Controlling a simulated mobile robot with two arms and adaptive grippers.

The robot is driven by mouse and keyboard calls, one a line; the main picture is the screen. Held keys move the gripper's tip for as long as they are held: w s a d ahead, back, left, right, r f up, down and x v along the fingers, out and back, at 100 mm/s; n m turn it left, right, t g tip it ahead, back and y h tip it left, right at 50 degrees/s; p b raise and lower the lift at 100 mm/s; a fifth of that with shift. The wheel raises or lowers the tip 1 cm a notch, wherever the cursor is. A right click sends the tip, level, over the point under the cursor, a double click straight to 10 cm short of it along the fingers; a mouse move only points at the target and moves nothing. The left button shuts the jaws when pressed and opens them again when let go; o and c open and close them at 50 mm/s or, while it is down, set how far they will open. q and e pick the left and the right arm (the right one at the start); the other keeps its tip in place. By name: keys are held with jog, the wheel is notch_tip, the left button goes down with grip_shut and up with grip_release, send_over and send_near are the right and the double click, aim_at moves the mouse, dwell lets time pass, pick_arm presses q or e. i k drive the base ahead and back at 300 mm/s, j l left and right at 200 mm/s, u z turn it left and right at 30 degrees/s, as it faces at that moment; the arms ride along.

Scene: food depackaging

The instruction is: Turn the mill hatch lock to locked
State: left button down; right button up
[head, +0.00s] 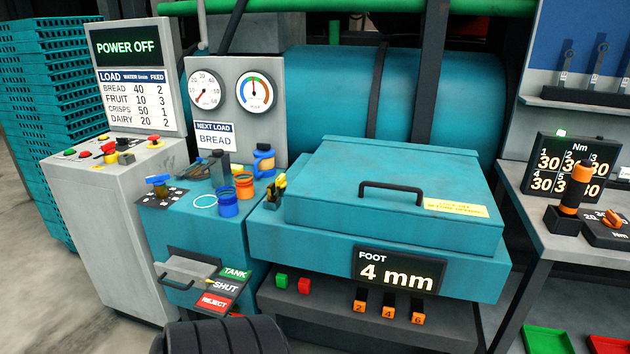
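The teal mill hatch (400,190) lies shut on the teal housing, with a black bar handle (390,190) on top and a yellow label (456,208) near its front right corner. At the hatch's left side sits a small yellow and dark fitting (275,190), which looks like the hatch lock. Its position, locked or unlocked, is too small to read. Neither of my grippers shows in the head view, and nothing is touching the hatch or the fitting.
A POWER OFF panel (127,48) stands at left, with buttons on its console (105,150). A 4 mm display (398,271) is below the hatch. A bench (555,230) with torque tools stands at right.

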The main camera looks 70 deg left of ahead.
aim_at(281, 184)
jog(key=u, duration=2.35)
